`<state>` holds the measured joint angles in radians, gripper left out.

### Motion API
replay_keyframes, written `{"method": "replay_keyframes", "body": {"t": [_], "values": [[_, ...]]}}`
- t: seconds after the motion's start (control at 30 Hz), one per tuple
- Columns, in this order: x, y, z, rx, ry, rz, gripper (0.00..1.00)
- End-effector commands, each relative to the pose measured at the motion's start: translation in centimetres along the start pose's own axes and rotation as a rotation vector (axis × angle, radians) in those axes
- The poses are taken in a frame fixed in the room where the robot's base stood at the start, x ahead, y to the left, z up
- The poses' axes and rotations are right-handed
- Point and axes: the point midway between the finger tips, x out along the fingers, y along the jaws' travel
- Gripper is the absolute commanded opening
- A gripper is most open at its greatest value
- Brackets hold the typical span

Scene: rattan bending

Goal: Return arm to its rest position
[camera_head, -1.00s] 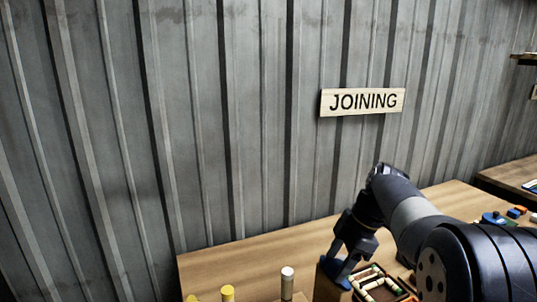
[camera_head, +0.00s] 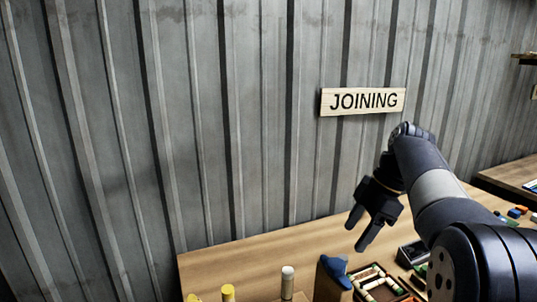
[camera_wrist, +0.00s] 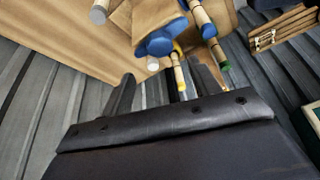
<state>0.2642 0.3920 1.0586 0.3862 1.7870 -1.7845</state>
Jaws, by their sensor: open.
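My gripper (camera_head: 362,234) is open and empty in the head view, raised above the wooden table (camera_head: 235,268) with its fingers pointing down and left. My arm bends down from an elbow to the left of a large dark joint at the lower right. A blue piece (camera_head: 336,270) sits on a wooden block (camera_head: 326,290) below the gripper, apart from it. In the wrist view, my fingers (camera_wrist: 165,92) are spread at the middle, and a blue piece (camera_wrist: 160,40) shows beyond them.
A tray (camera_head: 361,273) of light rods lies right of the block, with a dark bin (camera_head: 411,254) beyond. A metal wall (camera_head: 180,120) with a JOINING sign (camera_head: 362,101) closes the back.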

Motion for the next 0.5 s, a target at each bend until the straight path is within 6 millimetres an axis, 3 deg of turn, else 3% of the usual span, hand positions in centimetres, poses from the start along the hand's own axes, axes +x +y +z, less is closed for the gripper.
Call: {"method": "replay_keyframes", "body": {"t": [0.13,0.5], "values": [[-2.4,0.1,0.1,0.000,0.000,0.002,0.59],[4.2,-0.1,-0.1,-0.001,0.001,-0.006,0.59]]}}
